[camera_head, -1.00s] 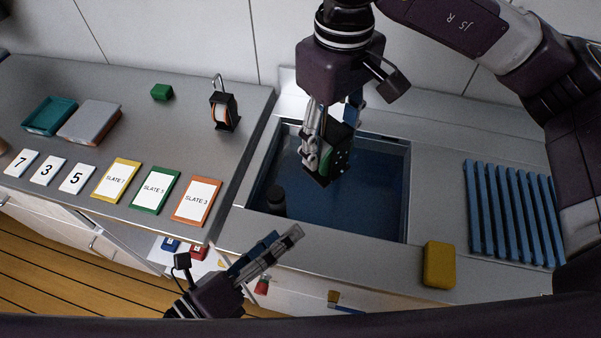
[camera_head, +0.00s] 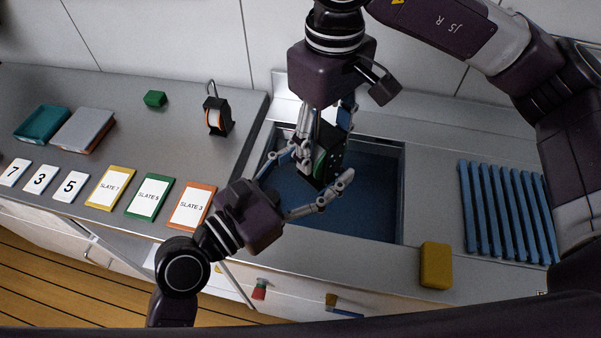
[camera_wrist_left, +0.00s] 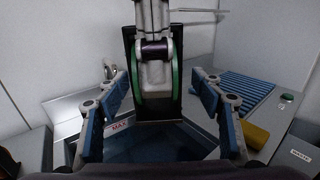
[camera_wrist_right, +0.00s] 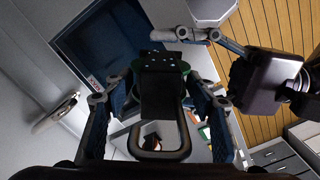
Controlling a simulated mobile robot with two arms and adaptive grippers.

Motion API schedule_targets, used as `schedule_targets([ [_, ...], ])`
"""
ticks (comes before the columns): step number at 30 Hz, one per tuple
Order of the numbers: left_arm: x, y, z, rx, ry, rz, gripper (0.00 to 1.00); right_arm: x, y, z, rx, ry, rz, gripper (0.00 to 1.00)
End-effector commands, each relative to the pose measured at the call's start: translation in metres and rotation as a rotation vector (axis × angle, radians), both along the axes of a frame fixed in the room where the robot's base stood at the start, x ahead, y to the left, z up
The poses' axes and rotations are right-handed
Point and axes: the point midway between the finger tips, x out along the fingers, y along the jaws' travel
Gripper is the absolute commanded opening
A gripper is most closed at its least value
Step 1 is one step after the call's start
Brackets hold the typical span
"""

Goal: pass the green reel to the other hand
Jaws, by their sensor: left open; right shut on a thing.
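The green reel (camera_head: 319,163), a black frame with green rims, is above the sink. My right gripper (camera_head: 325,132) comes from above and is shut on it. In the right wrist view the reel's dark frame (camera_wrist_right: 161,92) sits between the fingers, with a grey loop handle (camera_wrist_right: 160,152) towards the camera. My left gripper (camera_head: 318,174) is open, with its fingers on either side of the reel's lower part. In the left wrist view the reel (camera_wrist_left: 175,80) stands ahead between the spread fingers, with gaps on both sides; contact is not visible.
The sink (camera_head: 375,205) lies below both grippers. A black and orange reel (camera_head: 214,116), green block (camera_head: 155,98) and several slates and number cards are on the left counter. A yellow sponge-like block (camera_head: 436,265) and blue slatted rack (camera_head: 508,212) are right.

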Motion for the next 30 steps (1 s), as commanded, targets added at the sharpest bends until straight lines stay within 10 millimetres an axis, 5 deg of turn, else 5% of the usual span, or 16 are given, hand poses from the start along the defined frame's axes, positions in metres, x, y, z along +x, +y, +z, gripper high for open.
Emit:
schedule_targets([
  [9,0.033,-0.042,0.001,-0.003,0.000,0.000,0.61,0.000,0.000,0.000,0.001,-0.001,0.000,0.20],
  [23,0.041,-0.053,0.000,-0.001,0.001,0.000,0.61,0.000,0.000,0.000,0.001,-0.001,0.000,0.20],
  [30,0.041,-0.053,0.000,-0.001,0.001,0.000,0.38,0.000,0.000,0.000,0.001,-0.001,0.000,0.20],
])
